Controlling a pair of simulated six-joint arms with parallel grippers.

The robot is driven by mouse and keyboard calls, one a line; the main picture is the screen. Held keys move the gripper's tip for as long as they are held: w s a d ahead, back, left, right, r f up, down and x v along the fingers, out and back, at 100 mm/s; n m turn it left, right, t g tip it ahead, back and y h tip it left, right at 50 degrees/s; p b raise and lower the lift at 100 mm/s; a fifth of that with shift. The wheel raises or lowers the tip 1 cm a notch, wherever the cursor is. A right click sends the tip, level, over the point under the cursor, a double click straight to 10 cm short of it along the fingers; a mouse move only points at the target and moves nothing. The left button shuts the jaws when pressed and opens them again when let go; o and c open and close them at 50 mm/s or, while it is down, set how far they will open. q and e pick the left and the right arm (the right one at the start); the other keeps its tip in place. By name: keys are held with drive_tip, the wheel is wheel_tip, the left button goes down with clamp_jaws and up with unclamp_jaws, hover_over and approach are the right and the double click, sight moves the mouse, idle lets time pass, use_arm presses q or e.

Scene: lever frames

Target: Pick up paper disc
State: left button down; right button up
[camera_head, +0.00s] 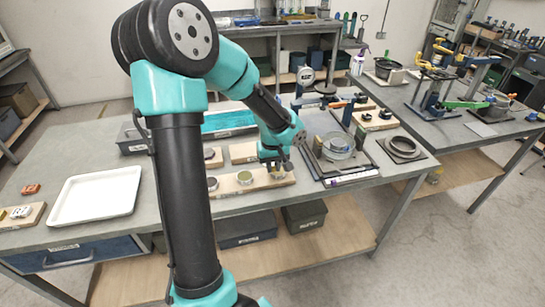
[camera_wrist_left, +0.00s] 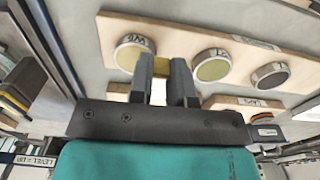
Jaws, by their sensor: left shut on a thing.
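My left gripper (camera_head: 275,166) is low over the right end of a wooden board (camera_head: 222,190) on the grey workbench. In the left wrist view its two fingers (camera_wrist_left: 162,84) are shut on a thin yellowish piece (camera_wrist_left: 161,65), likely the paper disc, seen edge-on. The piece is by a round labelled holder (camera_wrist_left: 134,50), whose label I cannot read surely; whether they touch I cannot tell. Beside it on the board stand a holder with a yellow-green disc (camera_wrist_left: 212,69) and one with a grey disc (camera_wrist_left: 270,76). My right gripper is in neither view.
A white tray (camera_head: 95,195) lies on the left of the bench. A frame with a glass dish (camera_head: 338,146) and a dark ring (camera_head: 403,147) are to the right. More wooden boards lie close behind.

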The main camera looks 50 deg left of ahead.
use_arm(q)
drive_tip(key=shift+s+d, duration=0.3)
drive_tip(key=shift+d, duration=0.05)
idle(0.5)
